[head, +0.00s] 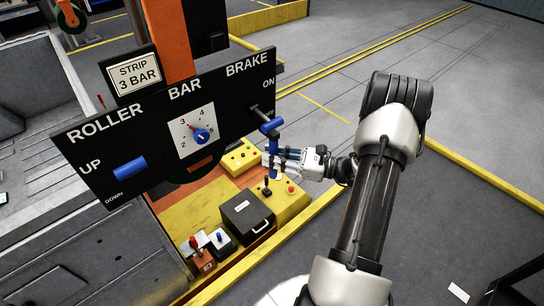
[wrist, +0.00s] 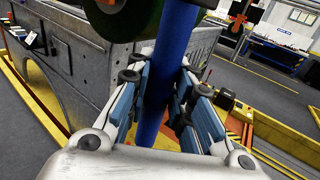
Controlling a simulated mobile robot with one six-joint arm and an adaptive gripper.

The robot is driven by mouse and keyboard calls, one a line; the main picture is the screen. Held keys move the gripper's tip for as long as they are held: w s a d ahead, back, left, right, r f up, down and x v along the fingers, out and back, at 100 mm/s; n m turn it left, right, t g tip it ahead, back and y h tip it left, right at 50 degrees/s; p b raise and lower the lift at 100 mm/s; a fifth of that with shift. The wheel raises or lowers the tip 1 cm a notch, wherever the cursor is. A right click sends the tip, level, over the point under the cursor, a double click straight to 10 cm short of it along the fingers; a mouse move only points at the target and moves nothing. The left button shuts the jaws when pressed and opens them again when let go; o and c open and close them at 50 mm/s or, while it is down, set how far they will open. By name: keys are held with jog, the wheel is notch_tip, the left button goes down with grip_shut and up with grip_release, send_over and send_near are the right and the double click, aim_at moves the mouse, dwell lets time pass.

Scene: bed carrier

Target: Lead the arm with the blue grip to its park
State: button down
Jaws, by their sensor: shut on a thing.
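A black panel (head: 220,100) carries the words ROLLER, BAR and BRAKE. At its right end, under BRAKE and ON, a dark lever arm (head: 261,114) sticks out and ends in a blue grip (head: 271,126). My gripper (head: 272,159) is at the lower part of this grip, below the panel's right edge. In the wrist view a thick blue bar (wrist: 173,50) stands between the pads of my gripper (wrist: 160,95), which are closed on it. The lower end of the grip is partly hidden by the fingers.
The panel also has a blue ROLLER handle (head: 130,168) and a blue-pointer BAR dial (head: 201,136). A sign reads STRIP 3 BAR (head: 138,73). Below stand a black box (head: 247,217), yellow button boxes (head: 241,157) and small levers (head: 204,254). Open grey floor (head: 480,110) lies to the right.

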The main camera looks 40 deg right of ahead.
jog(key=c, duration=1.9)
grip_release()
jog(key=shift+d, duration=0.2)
jog(key=o, duration=0.3)
jog(key=shift+d, duration=0.15)
jog(key=shift+o, duration=0.9)
jog(key=v, duration=1.2)
